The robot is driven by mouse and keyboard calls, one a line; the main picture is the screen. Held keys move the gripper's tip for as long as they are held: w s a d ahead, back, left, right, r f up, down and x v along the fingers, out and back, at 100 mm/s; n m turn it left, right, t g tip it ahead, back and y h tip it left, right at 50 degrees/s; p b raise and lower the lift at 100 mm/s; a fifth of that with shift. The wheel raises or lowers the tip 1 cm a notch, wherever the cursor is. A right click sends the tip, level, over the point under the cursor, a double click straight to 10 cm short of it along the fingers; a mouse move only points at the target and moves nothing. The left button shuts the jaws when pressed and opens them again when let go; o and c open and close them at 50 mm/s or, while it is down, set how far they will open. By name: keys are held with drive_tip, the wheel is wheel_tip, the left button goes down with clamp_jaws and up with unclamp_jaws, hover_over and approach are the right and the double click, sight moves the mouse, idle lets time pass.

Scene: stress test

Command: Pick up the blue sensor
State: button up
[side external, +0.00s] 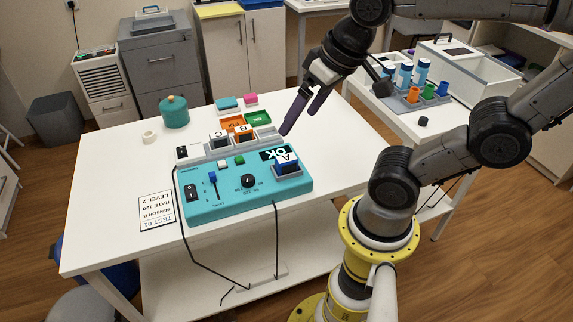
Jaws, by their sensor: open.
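A small block marked A with blue sides (287,167) sits on the right part of the teal test box (225,205), beside a black OK display (269,155). It looks like the blue sensor. Two similar blocks, marked C (219,141) and B (243,136), sit in the grey rack (200,155) behind the box. My gripper (300,121) is open and empty, its dark fingers pointing down, above and behind the A block and apart from it. Part of the A block's underside is hidden in its seat.
Orange (233,122) and green (257,118) trays lie behind the rack. A teal pot (174,112), a tape roll (149,137) and a printed test card (157,210) lie on the white table (110,190). Cables hang over its front edge. A side table (385,105) holds bottles and cups.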

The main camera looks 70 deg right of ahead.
drive_tip(key=w+d+f+m+g, duration=0.3)
drive_tip(key=w+d+m, duration=0.1)
drive_tip(key=w+d, duration=0.15)
drive_tip(key=m+g, duration=0.2)
hover_over(286, 158)
wheel_tip(286, 158, down, 5)
drive_tip(key=f, duration=0.7)
drive_tip(key=shift+s+d+f, duration=0.1)
drive_tip(key=shift+s+f, duration=0.15)
drive_tip(key=shift+s, duration=0.1)
drive_tip(key=shift+w+f, duration=0.15)
drive_tip(key=shift+f, duration=1.35)
drive_tip(key=shift+w+f, duration=0.15)
drive_tip(key=shift+f, duration=1.3)
drive_tip(key=shift+r, duration=0.1)
clamp_jaws()
